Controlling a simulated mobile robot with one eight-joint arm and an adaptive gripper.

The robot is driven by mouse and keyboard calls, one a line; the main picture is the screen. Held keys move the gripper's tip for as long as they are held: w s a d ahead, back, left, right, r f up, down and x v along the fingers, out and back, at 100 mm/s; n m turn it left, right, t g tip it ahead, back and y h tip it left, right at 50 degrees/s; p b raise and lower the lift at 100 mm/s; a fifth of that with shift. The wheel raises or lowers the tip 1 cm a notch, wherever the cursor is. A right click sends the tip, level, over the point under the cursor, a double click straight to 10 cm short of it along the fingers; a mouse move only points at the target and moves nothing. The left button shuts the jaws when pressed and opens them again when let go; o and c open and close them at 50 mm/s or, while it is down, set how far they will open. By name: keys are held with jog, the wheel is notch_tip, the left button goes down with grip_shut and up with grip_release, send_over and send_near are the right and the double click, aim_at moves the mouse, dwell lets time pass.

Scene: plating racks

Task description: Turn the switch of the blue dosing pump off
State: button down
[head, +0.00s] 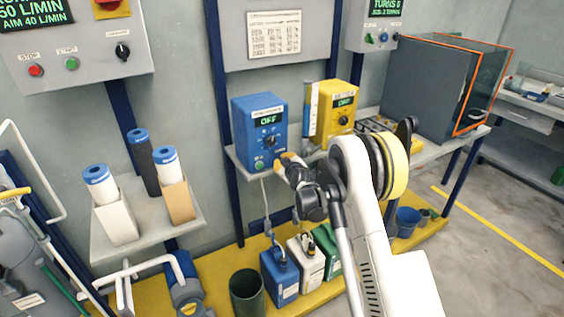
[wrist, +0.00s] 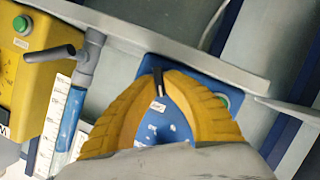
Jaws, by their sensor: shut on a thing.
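The blue dosing pump (head: 260,121) stands on the wall shelf. Its green display reads OFF, with a dark knob below it and a green button at its lower left. My gripper (head: 284,158) is at the pump's lower front right. In the wrist view my gripper's yellow ribbed fingers (wrist: 158,75) are closed on a small dark switch (wrist: 158,79) on the blue face. A small white label shows between the fingers. The fingers cover much of the face, so the switch's exact position is hard to read. In the head view the switch is hidden behind my gripper.
A yellow pump (head: 338,108), its display also reading OFF, stands right of the blue one, with a clear graduated tube (wrist: 68,120) between them. The shelf edge (wrist: 190,45) runs close to my gripper. Jugs (head: 281,274) stand below on a yellow platform.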

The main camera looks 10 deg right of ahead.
dwell(0.4)
jog(key=shift+n, duration=0.3)
jog(key=c, duration=1.5)
grip_release()
jog(key=a+v, duration=0.1)
jog(key=v, duration=1.1)
jog(key=shift+d, duration=0.4)
